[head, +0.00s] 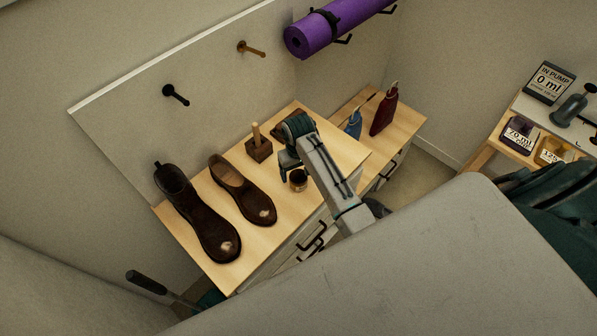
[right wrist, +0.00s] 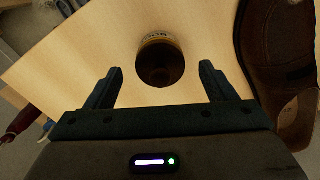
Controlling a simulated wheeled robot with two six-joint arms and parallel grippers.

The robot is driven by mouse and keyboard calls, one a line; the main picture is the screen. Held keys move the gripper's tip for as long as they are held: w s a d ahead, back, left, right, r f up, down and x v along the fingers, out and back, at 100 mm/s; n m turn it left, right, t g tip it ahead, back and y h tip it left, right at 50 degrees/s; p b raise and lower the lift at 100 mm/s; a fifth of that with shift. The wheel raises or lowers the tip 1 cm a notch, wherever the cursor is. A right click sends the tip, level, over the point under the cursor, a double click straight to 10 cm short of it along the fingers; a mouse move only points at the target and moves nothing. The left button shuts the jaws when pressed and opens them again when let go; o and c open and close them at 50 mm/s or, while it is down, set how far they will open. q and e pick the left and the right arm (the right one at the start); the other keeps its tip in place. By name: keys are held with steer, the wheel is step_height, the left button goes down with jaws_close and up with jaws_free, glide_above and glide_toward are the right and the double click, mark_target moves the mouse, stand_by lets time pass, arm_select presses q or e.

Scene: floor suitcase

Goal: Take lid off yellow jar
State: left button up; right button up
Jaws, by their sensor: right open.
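A small round jar (head: 298,183) with a dark top stands on the wooden bench top. In the right wrist view the jar (right wrist: 161,64) shows a dark round face and a yellowish labelled band; I cannot tell whether the dark face is a lid. My right gripper (head: 288,163) is open and empty just beside and above the jar in the head view. In the right wrist view the jar lies ahead, between the lines of the two spread fingers, apart from both. A yellow-labelled container (head: 553,152) also stands on the right shelf. My left gripper is not seen.
Two brown shoes, a boot (head: 195,215) and a low shoe (head: 243,190), stand left of the jar. A wooden block with a peg (head: 258,148) stands behind it. Blue (head: 354,124) and red (head: 384,112) bottles stand to the right.

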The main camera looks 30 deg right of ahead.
steer(key=shift+f, duration=0.25)
steer(key=c, duration=1)
steer(key=shift+c, duration=0.2)
